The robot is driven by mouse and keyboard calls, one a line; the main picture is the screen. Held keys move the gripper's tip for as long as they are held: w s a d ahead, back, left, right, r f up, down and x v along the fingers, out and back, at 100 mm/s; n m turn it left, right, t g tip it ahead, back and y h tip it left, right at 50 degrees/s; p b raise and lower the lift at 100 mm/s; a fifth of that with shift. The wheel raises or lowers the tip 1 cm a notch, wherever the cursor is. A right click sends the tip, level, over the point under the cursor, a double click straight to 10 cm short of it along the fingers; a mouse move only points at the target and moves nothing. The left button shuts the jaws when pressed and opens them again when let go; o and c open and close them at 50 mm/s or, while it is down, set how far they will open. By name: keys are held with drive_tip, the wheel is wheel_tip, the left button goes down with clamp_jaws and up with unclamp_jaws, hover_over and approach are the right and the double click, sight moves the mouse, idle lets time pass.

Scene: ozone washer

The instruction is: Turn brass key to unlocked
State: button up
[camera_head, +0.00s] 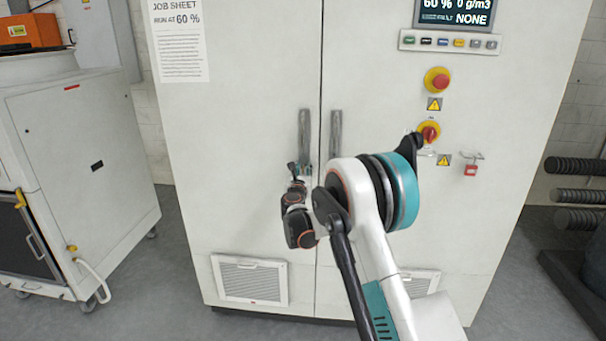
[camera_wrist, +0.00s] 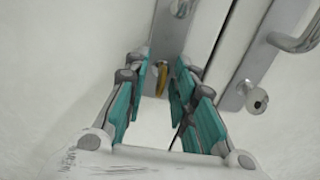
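The brass key (camera_wrist: 161,79) shows as a small yellow-gold shape at the lower end of a grey lock plate (camera_wrist: 172,38) in the wrist view. My gripper (camera_wrist: 165,68) has its teal-padded fingers spread, with the key in the gap between the fingertips. I see room on both sides of the key, and cannot tell whether a pad touches it. In the head view my gripper (camera_head: 300,168) is just under the left door handle (camera_head: 304,130). The key is hidden there, and how far it is turned cannot be told.
The white cabinet (camera_head: 240,200) has a second handle (camera_head: 336,132) on its right door. A round lock cylinder (camera_wrist: 256,100) and a curved handle (camera_wrist: 300,40) lie right of my fingers. A red-yellow rotary switch (camera_head: 429,132) and red padlock (camera_head: 470,169) are farther right.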

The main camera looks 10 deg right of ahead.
drive_tip(key=shift+w+d, duration=0.1)
drive_tip(key=shift+w, duration=0.1)
clamp_jaws()
